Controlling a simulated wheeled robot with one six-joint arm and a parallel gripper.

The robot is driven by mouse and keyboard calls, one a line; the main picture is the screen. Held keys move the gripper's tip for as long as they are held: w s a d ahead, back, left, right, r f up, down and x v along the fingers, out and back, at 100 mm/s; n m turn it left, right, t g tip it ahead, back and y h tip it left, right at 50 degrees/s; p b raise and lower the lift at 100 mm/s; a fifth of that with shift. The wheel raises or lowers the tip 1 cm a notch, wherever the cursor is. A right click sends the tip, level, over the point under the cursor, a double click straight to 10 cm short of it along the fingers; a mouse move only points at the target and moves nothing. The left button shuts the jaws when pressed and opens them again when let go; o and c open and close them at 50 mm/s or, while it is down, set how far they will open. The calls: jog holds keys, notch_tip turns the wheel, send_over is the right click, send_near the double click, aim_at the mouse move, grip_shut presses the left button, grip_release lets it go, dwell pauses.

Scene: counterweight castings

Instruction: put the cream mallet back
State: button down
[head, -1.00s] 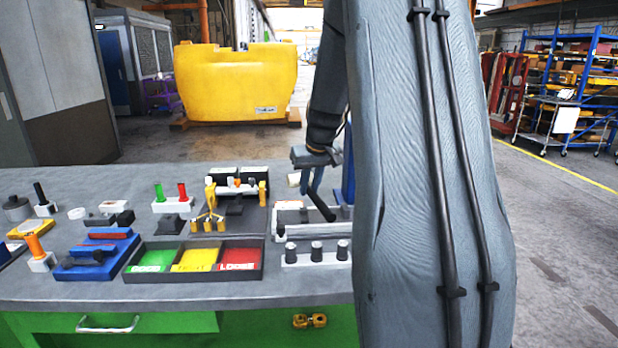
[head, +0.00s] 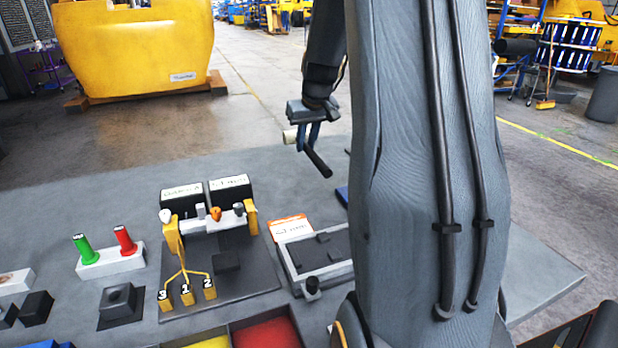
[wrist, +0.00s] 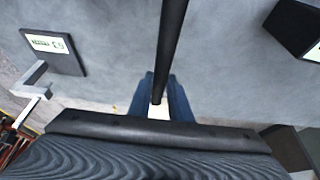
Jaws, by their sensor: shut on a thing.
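The cream mallet has a cream head (head: 290,136) and a black handle (head: 318,162). My gripper (head: 308,136) has blue fingers and is shut on the mallet, holding it above the back part of the grey bench. The handle slants down to the right in the head view. In the wrist view the black handle (wrist: 171,45) runs up between the blue fingers (wrist: 163,98), and a little of the cream head (wrist: 158,111) shows below. Most of the head is hidden there.
Black labelled boxes (head: 182,200) and a holder with yellow hooks (head: 172,240) stand left of the gripper. A grey tray (head: 318,262) lies in front. In the wrist view a dark labelled plate (wrist: 52,52) and white bracket (wrist: 33,88) are left; a black box (wrist: 292,30) is right.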

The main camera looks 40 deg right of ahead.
aim_at(312, 150)
jog(key=f, duration=0.2)
jog(key=f+p, duration=0.1)
jog(key=f, duration=0.3)
jog(key=shift+w+d, duration=0.15)
jog(key=shift+d, duration=0.1)
jog(key=shift+f+p, duration=0.5)
jog(key=shift+f, duration=1.35)
jog(key=c, duration=1.6)
grip_release()
jog(key=shift+a+f, duration=0.1)
jog(key=shift+f, duration=0.05)
jog(key=shift+c, duration=0.2)
jog(key=b+v, duration=0.2)
jog(key=v, duration=1)
jog(key=shift+b, duration=0.35)
